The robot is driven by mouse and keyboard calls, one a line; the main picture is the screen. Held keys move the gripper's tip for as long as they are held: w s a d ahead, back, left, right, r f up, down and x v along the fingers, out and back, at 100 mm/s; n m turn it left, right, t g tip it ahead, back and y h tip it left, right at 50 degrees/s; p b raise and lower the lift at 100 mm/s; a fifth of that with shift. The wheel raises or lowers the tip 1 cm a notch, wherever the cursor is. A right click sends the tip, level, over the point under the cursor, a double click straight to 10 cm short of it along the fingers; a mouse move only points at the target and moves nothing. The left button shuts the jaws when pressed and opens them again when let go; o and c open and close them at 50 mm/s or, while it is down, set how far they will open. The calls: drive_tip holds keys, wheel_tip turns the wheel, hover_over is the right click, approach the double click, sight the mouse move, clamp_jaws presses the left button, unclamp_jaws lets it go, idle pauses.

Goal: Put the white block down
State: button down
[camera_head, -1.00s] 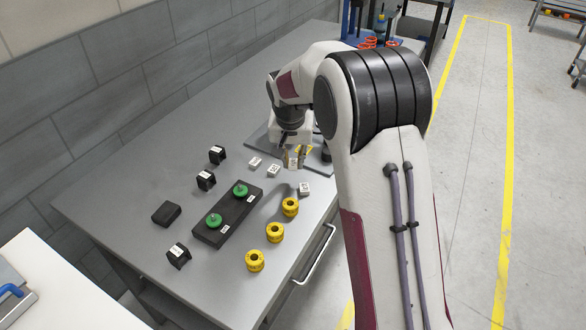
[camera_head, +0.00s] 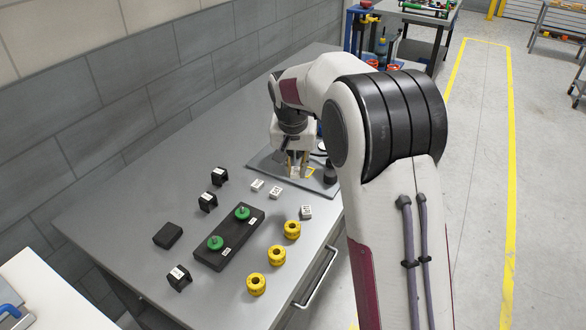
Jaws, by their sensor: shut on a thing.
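My gripper (camera_head: 297,167) points down over the grey plate (camera_head: 325,183) on the bench. It is shut on a small white block (camera_head: 295,172), which shows between its fingertips. I cannot tell whether the block touches the plate or is just above it. Three other white blocks lie on the bench in front of the plate: one at left (camera_head: 257,185), one in the middle (camera_head: 275,192) and one at right (camera_head: 306,212). Part of the plate is hidden behind my gripper, and a yellow mark (camera_head: 311,170) shows on it.
A black fixture (camera_head: 228,238) with two green knobs lies nearer on the bench. Several yellow rings (camera_head: 292,230) stand to its right, and black blocks (camera_head: 208,202) to its left. A dark cylinder (camera_head: 330,170) stands close right of my gripper.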

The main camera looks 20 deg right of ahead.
drive_tip(key=shift+a, duration=0.1)
drive_tip(key=s+a+n+y, duration=0.15)
drive_tip(key=a+n, duration=0.25)
drive_tip(key=a, duration=1.7)
drive_tip(key=n+y, duration=0.2)
drive_tip(key=n, duration=0.7)
hover_over(141, 265)
drive_tip(key=shift+s+d+r, duration=0.15)
drive_tip(key=shift+s+d, duration=0.2)
drive_tip(key=shift+s, duration=0.05)
drive_tip(key=shift+f, duration=2.5)
drive_tip(key=shift+f, duration=2.5)
